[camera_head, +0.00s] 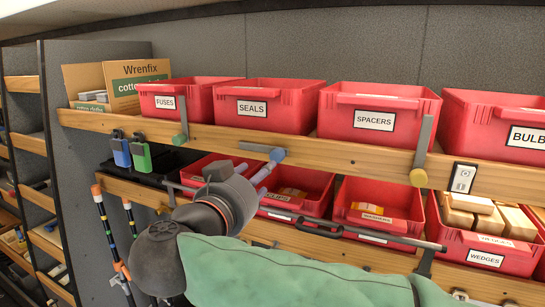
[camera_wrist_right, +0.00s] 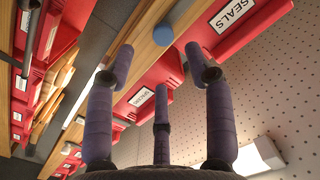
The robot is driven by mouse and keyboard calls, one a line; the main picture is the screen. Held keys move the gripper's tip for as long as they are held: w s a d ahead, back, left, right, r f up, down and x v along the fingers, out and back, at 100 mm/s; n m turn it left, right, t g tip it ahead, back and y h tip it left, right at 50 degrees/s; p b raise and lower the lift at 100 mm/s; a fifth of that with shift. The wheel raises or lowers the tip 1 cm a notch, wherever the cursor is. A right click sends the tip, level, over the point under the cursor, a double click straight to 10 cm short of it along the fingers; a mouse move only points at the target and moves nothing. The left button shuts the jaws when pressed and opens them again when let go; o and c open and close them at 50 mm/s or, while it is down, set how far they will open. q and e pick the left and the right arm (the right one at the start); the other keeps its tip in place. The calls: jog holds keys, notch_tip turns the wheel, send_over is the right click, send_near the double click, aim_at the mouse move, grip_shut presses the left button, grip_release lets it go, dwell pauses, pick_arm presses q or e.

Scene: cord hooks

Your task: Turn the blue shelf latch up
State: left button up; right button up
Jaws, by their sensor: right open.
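The blue shelf latch (camera_head: 277,154) is on the wooden edge of the upper shelf, below the SEALS bin. Its grey bar (camera_head: 254,148) lies nearly level, pointing left from the blue knob. In the right wrist view the blue knob (camera_wrist_right: 163,36) shows as a round disc just beyond the fingertips. My right gripper (camera_head: 268,176) is just below and left of the knob in the head view, with its purple fingers pointing up and right. In the right wrist view its fingers (camera_wrist_right: 160,68) are spread and empty, apart from the knob. My left gripper is out of view.
A green latch (camera_head: 180,140) and a yellow latch (camera_head: 418,177) on the same shelf edge have upright bars. Red bins (camera_head: 374,115) line the upper shelf, with more below. A grey rail (camera_head: 390,238) crosses the lower shelf front. Blue and green tags (camera_head: 140,155) hang at left.

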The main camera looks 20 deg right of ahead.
aim_at(275, 158)
jog(key=shift+n+h, duration=0.3)
jog(key=shift+n, duration=0.4)
jog(key=p+x, duration=0.1)
jog(key=x, duration=0.4)
jog(key=p+x, duration=0.1)
jog(key=x, duration=0.4)
jog(key=shift+d+r, duration=0.1)
jog(key=shift+r, duration=0.1)
grip_shut()
